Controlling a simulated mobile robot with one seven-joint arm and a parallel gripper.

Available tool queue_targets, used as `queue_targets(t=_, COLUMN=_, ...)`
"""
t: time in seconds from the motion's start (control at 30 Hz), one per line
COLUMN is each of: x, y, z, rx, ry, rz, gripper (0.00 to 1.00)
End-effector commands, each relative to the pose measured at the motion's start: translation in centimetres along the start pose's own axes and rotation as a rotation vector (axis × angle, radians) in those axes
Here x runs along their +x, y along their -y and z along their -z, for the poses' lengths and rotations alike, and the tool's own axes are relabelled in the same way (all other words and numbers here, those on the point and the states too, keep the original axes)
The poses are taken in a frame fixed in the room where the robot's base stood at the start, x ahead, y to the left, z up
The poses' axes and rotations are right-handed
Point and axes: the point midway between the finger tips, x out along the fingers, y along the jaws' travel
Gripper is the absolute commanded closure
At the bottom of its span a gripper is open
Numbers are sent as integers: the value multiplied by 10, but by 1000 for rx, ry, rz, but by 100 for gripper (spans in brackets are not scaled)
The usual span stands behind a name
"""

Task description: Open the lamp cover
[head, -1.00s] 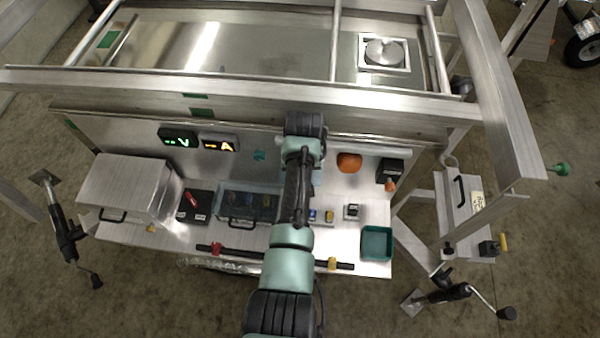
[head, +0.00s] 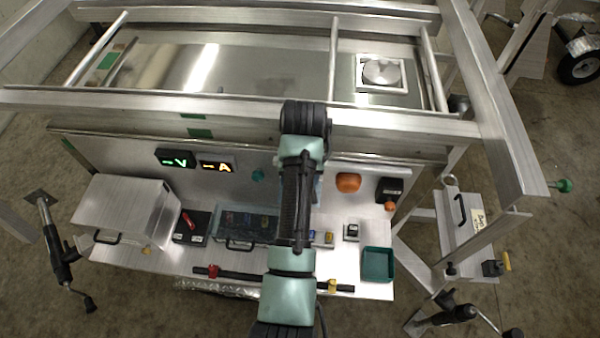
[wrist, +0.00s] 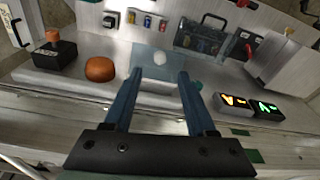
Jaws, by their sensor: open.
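In the wrist view a clear bluish panel (wrist: 146,60) lies over a pale round spot that looks like a lamp; I take it for the lamp cover. In the head view my arm hides most of it, and only a bluish edge shows beside the arm. My gripper (wrist: 160,74) is open, its two blue fingers apart and empty. The fingertips overlap the panel's near part in the picture. I cannot tell whether they touch it. The fingers are hidden in the head view.
An orange dome (head: 348,182) and a black box with an orange knob (head: 389,190) are right of my arm. Lit displays (head: 175,158) and a clear box (head: 232,226) are to the left. A green tray (head: 377,264) stands front right. A trailer rail (head: 400,122) crosses behind.

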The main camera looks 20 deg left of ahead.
Motion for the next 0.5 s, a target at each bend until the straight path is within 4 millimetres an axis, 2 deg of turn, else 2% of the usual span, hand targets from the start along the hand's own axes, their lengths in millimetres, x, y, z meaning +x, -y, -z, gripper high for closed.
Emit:
queue_targets(t=0.2, x=-37, y=0, z=1, rx=0, ry=-3, rz=0, gripper=43)
queue_targets(t=0.33, x=-47, y=0, z=0, rx=0, ry=0, rz=1, gripper=43)
queue_targets(t=0.5, x=-50, y=0, z=0, rx=0, ry=2, rz=1, gripper=43)
